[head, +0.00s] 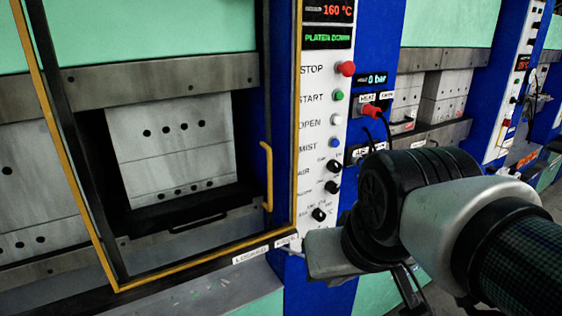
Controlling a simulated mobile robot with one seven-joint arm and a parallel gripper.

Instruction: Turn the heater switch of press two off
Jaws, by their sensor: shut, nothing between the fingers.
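The nearest press has a white control panel (326,120) with a display reading 160 °C and a green "PLATEN DOWN" line. No press number is readable. My gripper (406,287) shows only in part at the lower right, below my wrist; it is shut and empty, apart from the panel's knobs in the picture. Its fingertips are mostly hidden.
A yellow-edged guard frame (72,150) stands before the press opening, with a yellow handle (267,175). More presses stand at right. My arm covers the lower right.

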